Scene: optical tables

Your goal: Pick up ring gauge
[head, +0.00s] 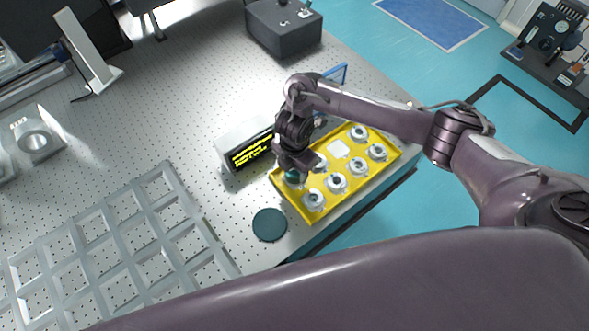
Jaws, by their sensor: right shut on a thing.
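My right gripper (303,165) reaches down over the left part of the yellow tray (284,193). It is shut on a small dark teal round piece, which I take to be the ring gauge (292,177). The gripper hides part of this piece, and I cannot tell whether it touches the tray. Several silver round pieces with dark centres, such as one at the tray's near corner (314,198), sit in the tray. My left gripper is not in view.
A dark teal disc (270,224) lies on the perforated table left of the tray. A box with a yellow-text display (251,152) stands close behind the gripper. A grey grid rack (108,229) lies at the left. The tray is near the table's right edge.

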